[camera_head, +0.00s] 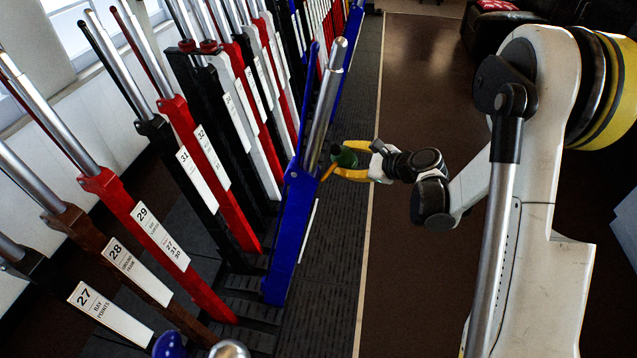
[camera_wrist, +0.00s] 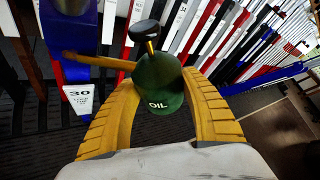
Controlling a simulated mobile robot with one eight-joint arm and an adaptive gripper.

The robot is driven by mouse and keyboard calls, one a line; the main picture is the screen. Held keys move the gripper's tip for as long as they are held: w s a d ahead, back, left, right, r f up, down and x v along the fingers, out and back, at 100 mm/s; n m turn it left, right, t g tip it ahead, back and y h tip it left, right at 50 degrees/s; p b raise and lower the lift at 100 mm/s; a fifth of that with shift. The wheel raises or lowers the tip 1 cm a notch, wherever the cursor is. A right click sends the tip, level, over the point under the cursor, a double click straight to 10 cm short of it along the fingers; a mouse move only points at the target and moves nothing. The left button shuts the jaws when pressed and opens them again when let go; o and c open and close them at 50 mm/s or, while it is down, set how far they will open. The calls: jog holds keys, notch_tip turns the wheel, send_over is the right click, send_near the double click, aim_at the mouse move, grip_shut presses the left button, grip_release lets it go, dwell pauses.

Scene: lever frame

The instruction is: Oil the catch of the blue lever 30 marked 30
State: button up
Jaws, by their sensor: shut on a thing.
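The blue lever (camera_head: 290,232) leans out from the row toward the right, with a silver handle (camera_head: 328,95) and a thin blue catch rod (camera_head: 307,85) beside it. Its white plate is edge-on in the head view; the wrist view shows the plate marked 30 (camera_wrist: 79,98) on the blue lever (camera_wrist: 72,28). My gripper (camera_head: 352,161) is shut on the green oil can (camera_wrist: 160,88), with yellow fingers on both sides. The can's orange spout (camera_wrist: 100,61) points left, its tip close to the lever just below the handle; I cannot tell whether it touches.
Black lever 31 (camera_head: 205,195) and red lever 32 (camera_head: 221,180) stand upright to the left, with red lever 29 (camera_head: 150,235) and brown lever 28 (camera_head: 105,245) nearer. More levers run behind. The brown floor (camera_head: 425,80) to the right is open.

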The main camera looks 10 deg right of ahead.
jog(key=shift+r, duration=0.1)
dwell(0.3)
jog(key=w+d+r+p, duration=0.3)
jog(key=w+d+r, duration=0.1)
jog(key=w+d, duration=0.2)
jog(key=shift+w+d+r, duration=0.35)
jog(key=shift+d, duration=0.1)
dwell(0.5)
dwell(0.5)
